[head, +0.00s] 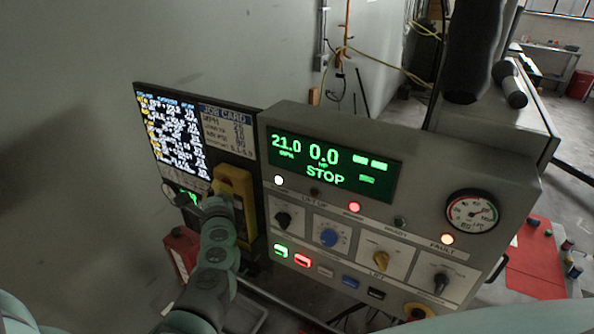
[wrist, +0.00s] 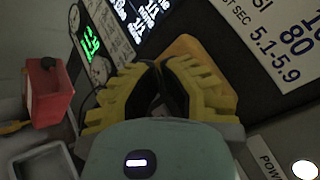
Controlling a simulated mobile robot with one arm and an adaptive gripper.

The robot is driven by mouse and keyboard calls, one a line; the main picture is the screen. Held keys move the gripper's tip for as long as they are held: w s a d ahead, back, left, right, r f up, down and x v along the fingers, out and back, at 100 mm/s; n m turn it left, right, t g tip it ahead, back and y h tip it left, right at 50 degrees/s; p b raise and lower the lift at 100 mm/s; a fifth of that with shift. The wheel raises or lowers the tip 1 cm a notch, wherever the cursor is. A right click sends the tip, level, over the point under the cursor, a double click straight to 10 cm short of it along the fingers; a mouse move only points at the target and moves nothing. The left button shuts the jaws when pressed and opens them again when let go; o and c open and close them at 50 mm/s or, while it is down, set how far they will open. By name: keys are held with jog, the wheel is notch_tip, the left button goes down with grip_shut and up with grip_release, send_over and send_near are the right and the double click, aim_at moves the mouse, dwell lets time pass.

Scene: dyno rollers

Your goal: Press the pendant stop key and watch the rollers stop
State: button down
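The yellow pendant (head: 236,181) hangs upright at the left side of the grey console (head: 420,160). My gripper (head: 213,198) is at its front-left face, seemingly touching or very close; I cannot tell which. In the wrist view my gripper (wrist: 159,68) has its yellow fingers drawn together with dark pads meeting, and nothing shows between them. The pendant's upper part (wrist: 195,46) shows behind the fingertips; its keys, including the stop key, are hidden. The console's green display (head: 325,160) reads 21.0 MPH, 0.0 HP and STOP. The rollers are not in view.
A job card screen (head: 228,137) stands behind the pendant. A red box (head: 182,250) and a grey tray (wrist: 45,163) lie low at the left. The console carries knobs, lit buttons and a round gauge (head: 472,213). A plain wall fills the left.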

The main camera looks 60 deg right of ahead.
jog(key=shift+s, duration=0.1)
jog(key=shift+a, duration=1.1)
jog(key=a, duration=0.4)
jog(key=shift+s+a+p, duration=0.2)
jog(key=shift+a+p, duration=0.15)
jog(key=shift+a, duration=0.05)
dwell(0.5)
